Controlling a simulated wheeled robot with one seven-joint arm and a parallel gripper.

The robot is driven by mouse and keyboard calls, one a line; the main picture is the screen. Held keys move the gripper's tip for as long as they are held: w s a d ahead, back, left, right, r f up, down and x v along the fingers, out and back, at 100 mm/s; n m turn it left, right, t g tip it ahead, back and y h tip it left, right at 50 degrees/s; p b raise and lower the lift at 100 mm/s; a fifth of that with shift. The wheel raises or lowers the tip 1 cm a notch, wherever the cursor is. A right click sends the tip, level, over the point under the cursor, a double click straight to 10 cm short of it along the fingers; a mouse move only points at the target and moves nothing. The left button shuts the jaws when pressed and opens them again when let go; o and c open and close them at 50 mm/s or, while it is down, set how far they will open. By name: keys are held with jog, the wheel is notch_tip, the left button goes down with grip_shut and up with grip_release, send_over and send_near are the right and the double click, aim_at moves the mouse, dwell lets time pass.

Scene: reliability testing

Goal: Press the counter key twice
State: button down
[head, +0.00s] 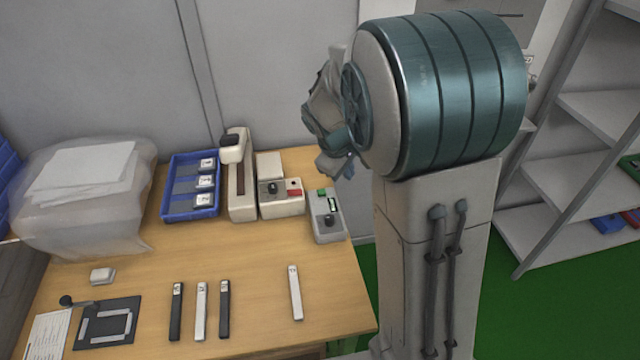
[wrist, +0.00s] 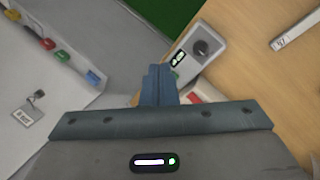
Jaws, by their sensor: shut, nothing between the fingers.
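A grey counter box (head: 328,225) stands at the right edge of the wooden table. It has a green key (head: 321,192) at its far end, a small display and a dark round knob. In the wrist view the box (wrist: 210,32) lies just beyond the fingers, with its knob and display clear; the green key is mostly hidden by the fingertips. My gripper (wrist: 160,72) is shut and empty. In the head view it is above the far right table corner, largely hidden by my arm, so its exact height over the key cannot be told.
Left of the counter box is a device with a red key (head: 294,188), then a white press-like device (head: 241,190) and a blue tray (head: 190,214). Several bars lie in front, beside a dark fixture (head: 107,322). A shelf rack (head: 570,190) stands at right.

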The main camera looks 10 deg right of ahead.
aim_at(319, 193)
jog(key=w+a+f+n+t+h, duration=0.1)
jog(key=w+a+f+n+h, duration=0.1)
jog(key=w+f+n, duration=0.2)
jog(key=w+a+f+n+t+h, duration=0.1)
jog(key=w+f+n, duration=0.3)
jog(key=w, duration=0.6)
jog(key=shift+w+a+f+n+t+h+p, duration=0.15)
jog(key=shift+a+f+n+t+h+p, duration=0.2)
jog(key=shift+a, duration=0.2)
jog(key=shift+f, duration=0.1)
notch_tip(319, 193, down, 9)
jog(key=b, duration=0.5)
jog(key=shift+r+b, duration=0.2)
jog(key=shift+b, duration=0.2)
dwell(0.6)
jog(key=shift+f+b, duration=0.4)
jog(key=shift+b, duration=0.05)
jog(key=shift+f+b, duration=0.45)
dwell(0.6)
jog(key=shift+r, duration=0.15)
jog(key=shift+r+p, duration=0.55)
jog(key=shift+r, duration=0.2)
